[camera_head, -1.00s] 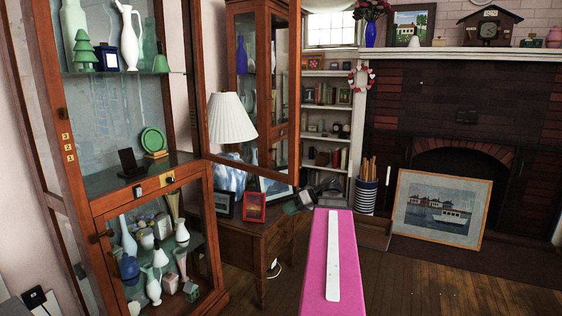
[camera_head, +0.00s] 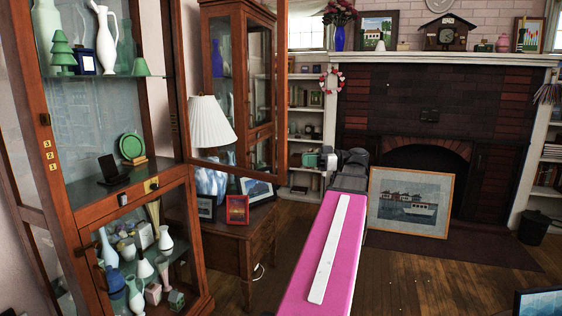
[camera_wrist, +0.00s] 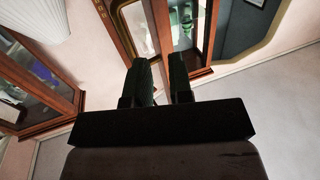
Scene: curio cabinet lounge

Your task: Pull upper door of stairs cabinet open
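The tall wooden stairs cabinet (camera_head: 88,214) stands at the left in the head view, with numbers on its left post. Its upper compartment is uncovered and shows vases and a green plate. The upper door (camera_head: 178,120), a wood-framed glass panel, stands swung wide open to the right of it. The lower glass door (camera_head: 150,195) is shut. My gripper (camera_head: 308,159) is right of the door's free edge and appears apart from it. In the wrist view my gripper (camera_wrist: 167,82) has its two dark fingers apart, with nothing visibly held between them.
A wooden side table (camera_head: 240,238) with a lamp (camera_head: 211,122) and framed pictures stands behind the door. A second glass cabinet (camera_head: 205,20) is farther back. A framed boat picture (camera_head: 412,203) leans by the fireplace. Wooden floor (camera_head: 420,270) at the right is clear.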

